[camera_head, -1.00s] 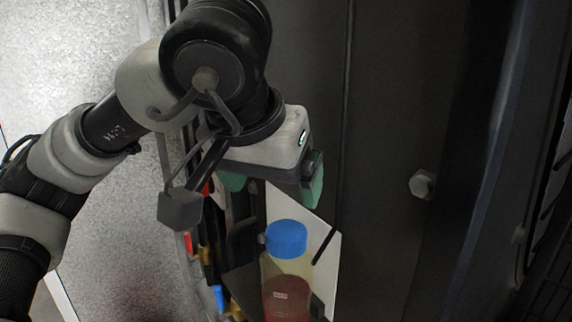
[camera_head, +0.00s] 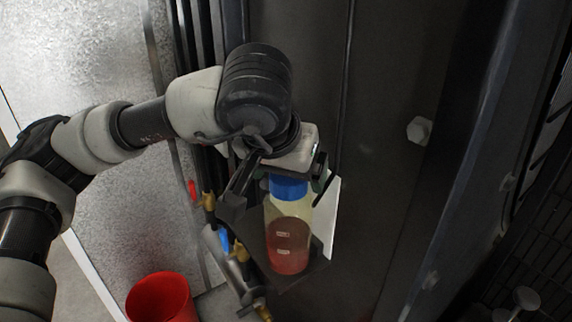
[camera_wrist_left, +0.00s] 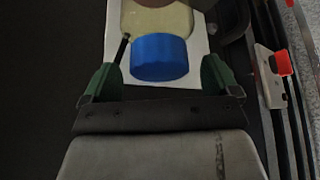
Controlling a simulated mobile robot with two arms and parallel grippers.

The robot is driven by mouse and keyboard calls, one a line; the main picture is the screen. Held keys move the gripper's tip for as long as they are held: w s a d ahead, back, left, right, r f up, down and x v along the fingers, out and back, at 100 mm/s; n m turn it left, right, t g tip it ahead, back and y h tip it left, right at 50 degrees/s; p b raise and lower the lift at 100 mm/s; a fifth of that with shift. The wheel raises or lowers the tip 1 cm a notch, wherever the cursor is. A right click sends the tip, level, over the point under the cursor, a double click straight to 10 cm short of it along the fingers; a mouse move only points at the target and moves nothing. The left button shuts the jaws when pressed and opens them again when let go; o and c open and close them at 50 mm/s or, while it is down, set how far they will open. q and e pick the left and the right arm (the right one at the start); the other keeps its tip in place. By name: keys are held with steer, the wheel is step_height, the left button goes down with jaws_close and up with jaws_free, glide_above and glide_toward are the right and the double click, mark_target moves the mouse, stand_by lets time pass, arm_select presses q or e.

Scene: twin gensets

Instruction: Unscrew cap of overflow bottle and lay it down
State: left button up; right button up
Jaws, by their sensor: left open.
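The overflow bottle (camera_head: 289,238) is clear with reddish liquid in its lower part, and it stands upright on a dark bracket. Its blue cap (camera_head: 288,187) is on the bottle's neck. The cap also shows in the left wrist view (camera_wrist_left: 159,57), with the bottle (camera_wrist_left: 158,18) beyond it. My left gripper (camera_wrist_left: 159,80) is open, with one green-padded finger on each side of the cap. My right gripper is not seen.
A white plate (camera_head: 328,225) is behind the bottle. Brass fittings and hoses (camera_head: 240,258) are just left of it. A red bucket (camera_head: 161,298) stands on the floor at lower left. A dark panel with a hex bolt (camera_head: 419,130) rises to the right.

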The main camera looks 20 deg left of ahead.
arm_select(q)
steer(key=c, duration=0.4)
steer(key=shift+s, duration=0.1)
steer(key=c, duration=0.6)
steer(key=shift+d+n+y+b, duration=0.1)
steer(key=shift+n+y+b, duration=0.3)
steer(key=shift+n+b, duration=0.25)
steer(key=shift+d+r+n+y, duration=0.1)
steer(key=shift+n+y, duration=0.5)
steer(key=shift+n, duration=0.65)
steer(key=shift+r+n, duration=0.1)
steer(key=shift+n, duration=0.3)
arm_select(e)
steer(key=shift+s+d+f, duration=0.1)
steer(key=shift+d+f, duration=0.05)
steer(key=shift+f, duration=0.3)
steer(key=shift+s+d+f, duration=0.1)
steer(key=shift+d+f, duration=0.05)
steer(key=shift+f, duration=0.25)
